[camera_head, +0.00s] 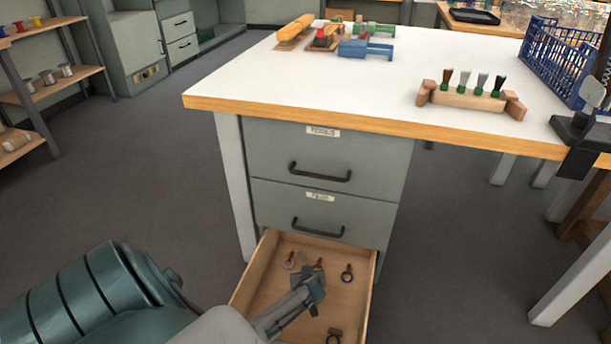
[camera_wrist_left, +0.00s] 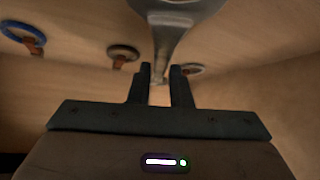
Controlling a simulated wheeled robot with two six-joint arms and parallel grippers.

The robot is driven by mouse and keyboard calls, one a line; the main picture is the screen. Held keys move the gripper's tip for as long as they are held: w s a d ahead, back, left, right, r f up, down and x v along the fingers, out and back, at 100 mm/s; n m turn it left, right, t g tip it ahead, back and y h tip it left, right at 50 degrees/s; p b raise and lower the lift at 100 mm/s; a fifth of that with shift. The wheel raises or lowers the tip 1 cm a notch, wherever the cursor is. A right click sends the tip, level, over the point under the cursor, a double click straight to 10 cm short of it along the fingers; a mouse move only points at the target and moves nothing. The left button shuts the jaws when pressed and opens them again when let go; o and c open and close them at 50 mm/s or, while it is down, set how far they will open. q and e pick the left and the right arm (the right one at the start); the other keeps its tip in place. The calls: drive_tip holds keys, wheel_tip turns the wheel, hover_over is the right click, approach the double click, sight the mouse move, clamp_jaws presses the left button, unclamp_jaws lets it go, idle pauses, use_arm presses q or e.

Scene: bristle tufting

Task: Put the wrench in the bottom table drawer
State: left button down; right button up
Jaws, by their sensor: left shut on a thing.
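The bottom drawer (camera_head: 246,288) of the grey cabinet under the white table is pulled open, showing its bare wooden inside. My left gripper (camera_head: 316,284) reaches over the open drawer. In the left wrist view, my left gripper (camera_wrist_left: 161,88) is shut on the narrow shank of the grey metal wrench (camera_wrist_left: 172,42), whose wide end points away at the top of the picture. The wrench is hard to make out in the head view. I cannot tell whether it touches the drawer floor. My right gripper is not in view.
Several small ringed pieces, one a dark ring (camera_head: 347,274), lie in the drawer. Two closed drawers, the top one labelled TOOLS (camera_head: 323,131), sit above. The white tabletop (camera_head: 350,80) holds a brush rack (camera_head: 468,99), a blue crate (camera_head: 553,60) and a dark clamp (camera_head: 582,135).

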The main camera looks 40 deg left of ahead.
use_arm(q)
drive_tip(key=shift+f, duration=0.85)
drive_tip(key=shift+f, duration=0.1)
drive_tip(key=c, duration=1.3)
unclamp_jaws()
